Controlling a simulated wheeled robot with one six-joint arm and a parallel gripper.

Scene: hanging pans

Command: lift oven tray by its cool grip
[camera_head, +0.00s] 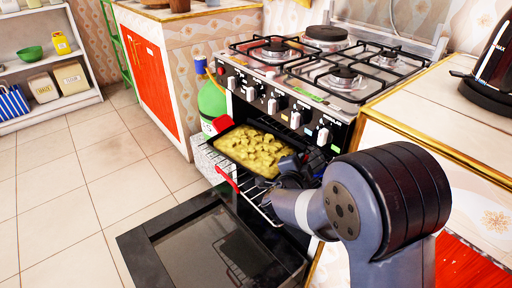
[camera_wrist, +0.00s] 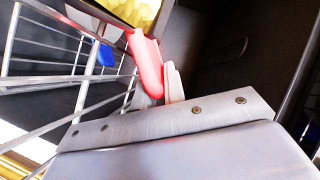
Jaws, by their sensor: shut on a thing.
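The oven tray (camera_head: 236,161) is dark and full of yellow food chunks. It sits at the mouth of the open oven, roughly level; I cannot tell whether it touches the wire rack. A red grip (camera_head: 222,123) shows at its left end. My gripper (camera_head: 297,168) is at its right end, seen mostly from behind in the head view. In the wrist view, my gripper (camera_wrist: 160,86) is closed around a red grip (camera_wrist: 147,62) beside a pale finger. The tray's edge with yellow food (camera_wrist: 136,10) is just above. The exact contact is partly hidden.
The oven door (camera_head: 180,250) hangs open below. The wire rack (camera_head: 255,198) has a red piece (camera_head: 228,180) in front; a blue piece (camera_wrist: 106,54) shows near its wires. The stove top (camera_head: 320,75) is above. A green bottle (camera_head: 211,100) stands left. Floor at left is clear.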

